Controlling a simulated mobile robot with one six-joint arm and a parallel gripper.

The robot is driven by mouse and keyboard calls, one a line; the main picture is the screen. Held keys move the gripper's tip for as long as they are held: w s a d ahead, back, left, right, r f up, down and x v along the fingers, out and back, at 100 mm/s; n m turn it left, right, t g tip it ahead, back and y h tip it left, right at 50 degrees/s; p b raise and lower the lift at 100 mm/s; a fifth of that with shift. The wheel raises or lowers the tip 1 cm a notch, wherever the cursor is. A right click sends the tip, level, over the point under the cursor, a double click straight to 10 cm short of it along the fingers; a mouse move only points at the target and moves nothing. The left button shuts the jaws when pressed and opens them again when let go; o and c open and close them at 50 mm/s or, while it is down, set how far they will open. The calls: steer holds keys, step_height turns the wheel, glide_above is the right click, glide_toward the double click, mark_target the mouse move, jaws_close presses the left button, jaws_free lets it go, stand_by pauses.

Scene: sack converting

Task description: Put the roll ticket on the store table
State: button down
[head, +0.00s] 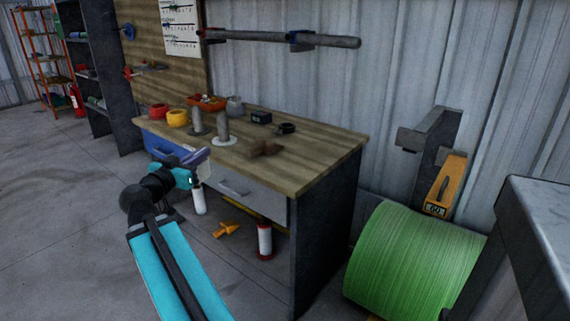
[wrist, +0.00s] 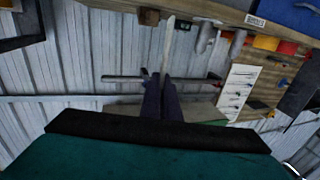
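My gripper (head: 200,158) is in front of the wooden bench, near its drawer front. In the wrist view its two dark fingers (wrist: 162,82) are close together on a thin pale strip (wrist: 167,45), seen edge-on. In the head view a small white card (head: 205,170) shows at the fingertips; it looks like the roll ticket, but its print cannot be read.
A large green roll (head: 410,262) stands right of the bench. Open floor (head: 60,200) lies left.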

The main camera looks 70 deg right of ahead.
steer(key=s+d+m+g+b, duration=0.1)
steer(key=s+d+b, duration=0.3)
steer(key=s, duration=0.4)
steer(key=s+d+m+g+b, duration=0.1)
steer(key=s+d+g+b, duration=0.1)
steer(key=s, duration=0.6)
steer(key=s+d+r+m+g+b, duration=0.1)
steer(key=s+d+g+b, duration=0.1)
steer(key=s+d+b, duration=0.3)
steer(key=s+d, duration=0.1)
steer(key=s, duration=0.2)
steer(key=shift+s+d+y+b, duration=0.3)
steer(key=shift+s+d+b, duration=0.05)
steer(key=shift+r, duration=0.1)
steer(key=d, duration=0.1)
steer(key=w+d+p, duration=0.1)
steer(key=d, duration=0.1)
steer(key=p, duration=0.3)
steer(key=d+p, duration=0.1)
steer(key=p, duration=0.3)
steer(key=shift+w+d, duration=0.1)
steer(key=shift+w, duration=0.15)
steer(key=p, duration=0.5)
steer(key=d+p, duration=0.1)
steer(key=p, duration=0.5)
steer(key=shift+w+d, duration=0.1)
steer(key=shift+w, duration=0.2)
